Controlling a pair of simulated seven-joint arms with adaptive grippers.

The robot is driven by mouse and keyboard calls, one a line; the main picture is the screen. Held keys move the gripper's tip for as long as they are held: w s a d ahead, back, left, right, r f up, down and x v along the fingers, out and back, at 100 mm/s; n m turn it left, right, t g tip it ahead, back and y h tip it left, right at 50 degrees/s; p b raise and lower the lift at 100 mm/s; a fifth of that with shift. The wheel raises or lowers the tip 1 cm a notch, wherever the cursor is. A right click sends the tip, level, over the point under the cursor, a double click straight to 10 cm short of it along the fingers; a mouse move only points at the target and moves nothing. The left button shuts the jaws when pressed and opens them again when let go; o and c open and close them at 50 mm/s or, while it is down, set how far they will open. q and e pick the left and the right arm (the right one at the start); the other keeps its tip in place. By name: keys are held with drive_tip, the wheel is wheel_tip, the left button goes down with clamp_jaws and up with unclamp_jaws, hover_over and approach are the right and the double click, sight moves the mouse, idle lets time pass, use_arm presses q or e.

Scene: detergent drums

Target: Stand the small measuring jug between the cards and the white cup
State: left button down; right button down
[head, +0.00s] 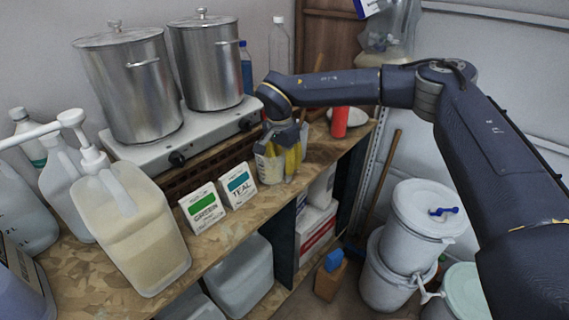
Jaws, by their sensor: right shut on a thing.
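Two folded cards stand on the worktop: a green-striped card (203,209) and a teal-striped card (238,186), to its right. My right gripper (281,168), with yellow fingers, points down just right of the teal card. It is shut on the small measuring jug (267,170), a clear, pale, upright vessel partly covered by the fingers. I cannot tell whether the jug's base touches the worktop. My left gripper is not in view.
A large jug with a pump (135,235) stands left of the cards. Two steel pots (130,90) stand on a hotplate (185,140) behind. A red cylinder (339,122) stands beyond my gripper. The worktop (235,225) is bare along its front edge before the cards.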

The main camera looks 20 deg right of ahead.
drive_tip(key=shift+s+f, duration=0.1)
drive_tip(key=shift+f, duration=0.2)
drive_tip(key=c, duration=0.9)
unclamp_jaws()
drive_tip(key=shift+o, duration=0.2)
